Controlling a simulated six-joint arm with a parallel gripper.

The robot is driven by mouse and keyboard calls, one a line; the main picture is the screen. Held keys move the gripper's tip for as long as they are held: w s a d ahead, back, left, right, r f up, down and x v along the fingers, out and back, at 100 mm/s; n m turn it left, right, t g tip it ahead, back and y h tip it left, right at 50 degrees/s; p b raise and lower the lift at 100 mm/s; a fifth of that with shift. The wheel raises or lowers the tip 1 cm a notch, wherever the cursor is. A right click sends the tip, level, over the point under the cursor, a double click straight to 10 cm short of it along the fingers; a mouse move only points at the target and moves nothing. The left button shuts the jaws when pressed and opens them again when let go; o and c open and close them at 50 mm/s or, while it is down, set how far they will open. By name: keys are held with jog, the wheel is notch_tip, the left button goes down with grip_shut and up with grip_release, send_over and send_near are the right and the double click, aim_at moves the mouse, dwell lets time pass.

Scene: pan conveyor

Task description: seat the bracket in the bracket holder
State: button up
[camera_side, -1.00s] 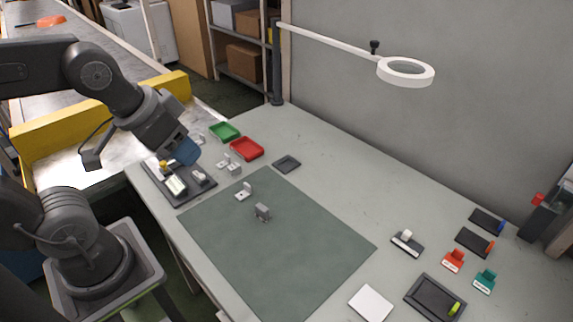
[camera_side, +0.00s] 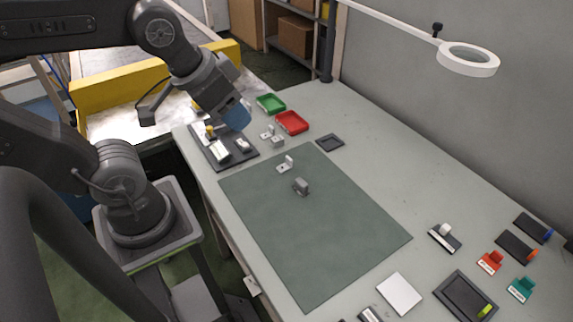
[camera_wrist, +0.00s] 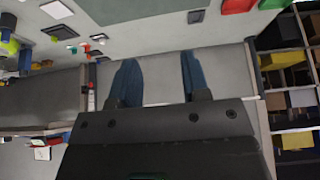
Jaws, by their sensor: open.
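A small pale L-shaped bracket (camera_side: 285,165) lies on the green mat near its far left corner. A grey block-like piece (camera_side: 301,186) stands beside it on the mat, apart from it. Similar small pale pieces (camera_side: 268,133) lie near the trays. I cannot tell for sure which piece is the bracket holder. My gripper (camera_side: 236,117) is in the air by the dark fixture board (camera_side: 244,158), away from the bracket. In the wrist view my gripper (camera_wrist: 158,68) has its blue fingers apart, with nothing between them.
Green (camera_side: 271,104) and red (camera_side: 292,122) trays and a small dark tray (camera_side: 330,142) lie beyond the green mat (camera_side: 330,240). A ring lamp (camera_side: 468,58) overhangs the table. Stamps and dark pads sit at the right. Most of the mat is clear.

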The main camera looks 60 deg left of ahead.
jog(key=shift+c, duration=0.3)
jog(key=m+g, duration=0.6)
jog(key=m, duration=1.1)
send_over(289, 158)
notch_tip(289, 158, down, 13)
jog(key=f, duration=0.8)
jog(key=shift+w+f, duration=0.2)
jog(key=shift+f, duration=0.15)
jog(key=f, duration=0.5)
jog(key=shift+s, duration=0.2)
grip_shut()
